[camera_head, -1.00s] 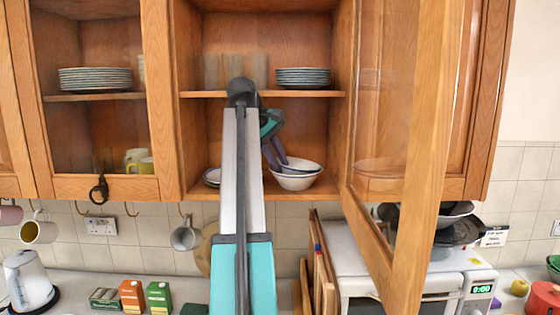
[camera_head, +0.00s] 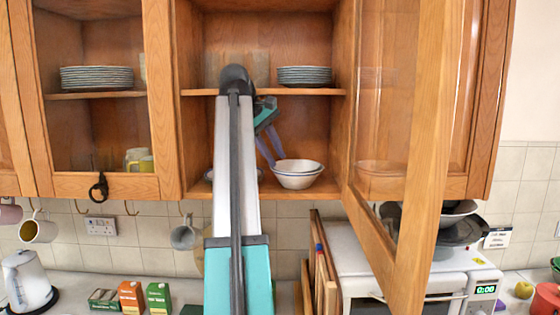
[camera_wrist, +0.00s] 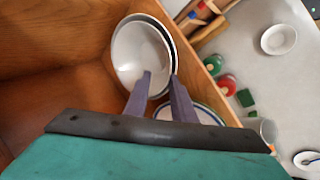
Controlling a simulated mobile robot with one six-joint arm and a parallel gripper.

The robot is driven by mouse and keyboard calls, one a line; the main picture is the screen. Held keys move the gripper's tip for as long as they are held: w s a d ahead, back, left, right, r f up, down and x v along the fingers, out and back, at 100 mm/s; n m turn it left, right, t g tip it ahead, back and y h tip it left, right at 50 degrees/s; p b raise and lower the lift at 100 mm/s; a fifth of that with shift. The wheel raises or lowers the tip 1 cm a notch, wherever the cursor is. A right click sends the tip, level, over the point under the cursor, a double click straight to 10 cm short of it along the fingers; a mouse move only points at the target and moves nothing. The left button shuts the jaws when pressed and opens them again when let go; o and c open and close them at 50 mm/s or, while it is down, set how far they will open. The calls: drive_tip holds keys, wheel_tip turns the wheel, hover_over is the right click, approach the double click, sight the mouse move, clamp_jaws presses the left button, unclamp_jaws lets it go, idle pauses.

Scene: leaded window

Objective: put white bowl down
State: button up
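The white bowl (camera_head: 298,168) sits level on the lower shelf of the open cupboard, right of my gripper (camera_head: 269,157). It appears stacked on another bowl, whose dark-edged rim shows behind it in the wrist view. In that view the white bowl (camera_wrist: 135,52) is at top centre. My gripper (camera_wrist: 161,75) has its fingers apart at the bowl's near rim, one over the inside and the other by the outer edge. I see a gap between the fingers; contact with the rim is unclear.
A blue-rimmed dish (camera_wrist: 208,114) stands beside the bowl, mostly hidden by my arm in the head view. Plates (camera_head: 304,75) are stacked on the shelf above. The open glass door (camera_head: 418,150) stands out on the right.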

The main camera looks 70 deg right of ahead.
drive_tip(key=w+a+b, duration=0.1)
drive_tip(key=w+a, duration=0.3)
drive_tip(key=a, duration=0.5)
drive_tip(key=shift+w, duration=0.15)
drive_tip(key=shift+f, duration=0.1)
idle(0.6)
